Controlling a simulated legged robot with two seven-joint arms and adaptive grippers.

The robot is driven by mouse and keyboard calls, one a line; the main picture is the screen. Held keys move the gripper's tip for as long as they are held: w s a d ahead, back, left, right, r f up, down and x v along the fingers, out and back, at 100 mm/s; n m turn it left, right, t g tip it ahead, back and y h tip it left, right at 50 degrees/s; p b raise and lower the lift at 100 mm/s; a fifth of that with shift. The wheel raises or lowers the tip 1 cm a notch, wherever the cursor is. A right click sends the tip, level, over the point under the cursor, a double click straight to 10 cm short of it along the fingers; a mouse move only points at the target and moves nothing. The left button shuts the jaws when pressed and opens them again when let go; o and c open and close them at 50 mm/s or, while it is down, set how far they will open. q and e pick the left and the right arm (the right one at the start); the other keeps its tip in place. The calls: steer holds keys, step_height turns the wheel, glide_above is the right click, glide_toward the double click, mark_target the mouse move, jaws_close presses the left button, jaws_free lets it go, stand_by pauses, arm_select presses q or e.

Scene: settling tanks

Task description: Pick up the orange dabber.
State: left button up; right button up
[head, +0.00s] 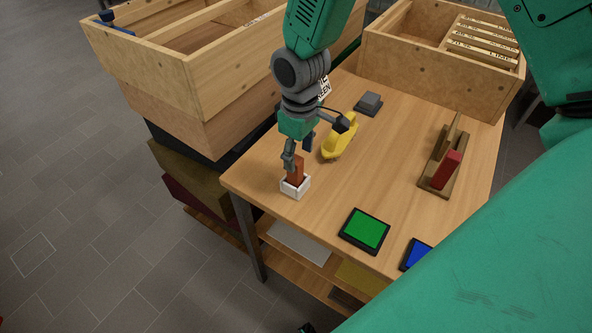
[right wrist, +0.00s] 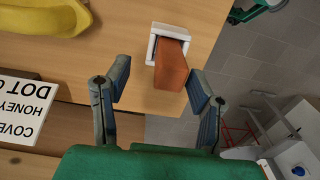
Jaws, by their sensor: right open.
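The orange dabber (head: 298,171) stands in a small white square holder (head: 294,190) near the table's left edge. In the right wrist view the dabber (right wrist: 171,66) leans out of the white holder (right wrist: 168,32) towards me. My right gripper (head: 298,153) is open above the holder. In the right wrist view its fingers (right wrist: 158,78) are spread either side of the dabber's near end, with a gap on the left and the right finger close beside it. Whether a finger touches it I cannot tell. My left gripper is not in view.
A yellow curved object (head: 340,138) lies just behind my right gripper. A sign (right wrist: 22,110), a grey block (head: 368,103), a wooden rack with a red block (head: 446,170), a green pad (head: 365,230) and a blue pad (head: 416,254) share the table. Wooden boxes (head: 200,85) stand left.

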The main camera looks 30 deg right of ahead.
step_height(320, 180, down, 4)
steer(key=shift+s+r, duration=0.15)
steer(key=shift+r, duration=0.05)
steer(key=shift+a+r, duration=0.2)
steer(key=shift+a, duration=1.1)
steer(key=c, duration=0.6)
steer(key=shift+d, duration=0.2)
jaws_close()
steer(key=shift+d+f, duration=0.2)
steer(key=shift+d, duration=0.6)
steer(key=shift+s+d, duration=0.1)
steer(key=shift+d, duration=0.1)
steer(key=shift+a, duration=0.4)
steer(key=shift+a+r, duration=0.2)
steer(key=shift+r, duration=0.15)
steer(key=r, duration=0.5)
steer(key=d+r, duration=0.1)
steer(key=r, duration=0.2)
steer(key=shift+r, duration=0.3)
steer(key=shift+a+r, duration=0.25)
steer(key=shift+r, duration=0.15)
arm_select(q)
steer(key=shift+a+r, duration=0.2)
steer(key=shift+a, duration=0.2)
arm_select(e)
steer(key=shift+a, duration=0.3)
